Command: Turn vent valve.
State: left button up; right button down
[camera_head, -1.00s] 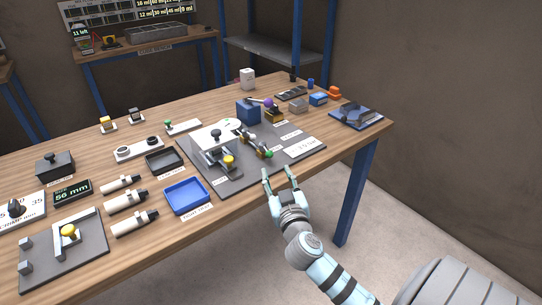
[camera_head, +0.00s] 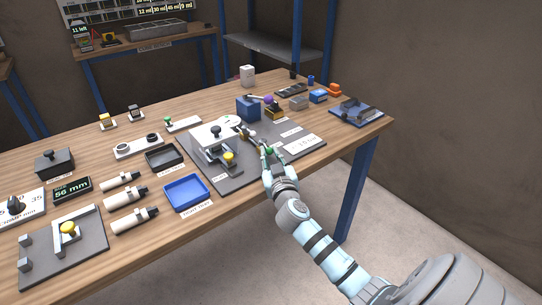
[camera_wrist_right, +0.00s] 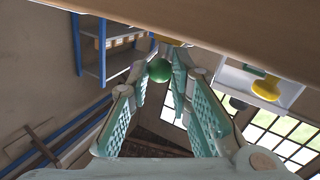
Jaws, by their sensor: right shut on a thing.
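A small valve assembly (camera_head: 247,134) with a green round knob (camera_head: 269,151) sits on the grey plate (camera_head: 210,185). No readable label shows which part is the vent valve. My right gripper (camera_head: 268,155) is at the plate's front edge, shut on the green knob. In the right wrist view the green knob (camera_wrist_right: 159,70) sits between the fingertips of the right gripper (camera_wrist_right: 160,78). The fingers partly hide the valve in the head view. My left gripper is not in view.
A device with a yellow knob (camera_head: 229,157) and black knob stands left of the valve; the yellow knob also shows in the right wrist view (camera_wrist_right: 266,88). A blue block (camera_head: 248,110) stands behind. A blue tray (camera_head: 187,193) lies left of the plate.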

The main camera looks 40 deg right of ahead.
jog(key=shift+s+d+n+t+y, duration=0.1)
jog(key=shift+d+n+t+y, duration=0.3)
jog(key=shift+n+y, duration=0.5)
jog(key=shift+s+d+n+t+y, duration=0.1)
jog(key=shift+d+n+t+y, duration=0.35)
jog(key=shift+y, duration=0.65)
jog(key=c, duration=1.5)
grip_release()
jog(key=shift+o, duration=0.2)
jog(key=shift+s, duration=0.1)
jog(key=v, duration=1.1)
jog(key=shift+s, duration=0.35)
jog(key=shift+r+n, duration=0.1)
jog(key=shift+n, duration=0.15)
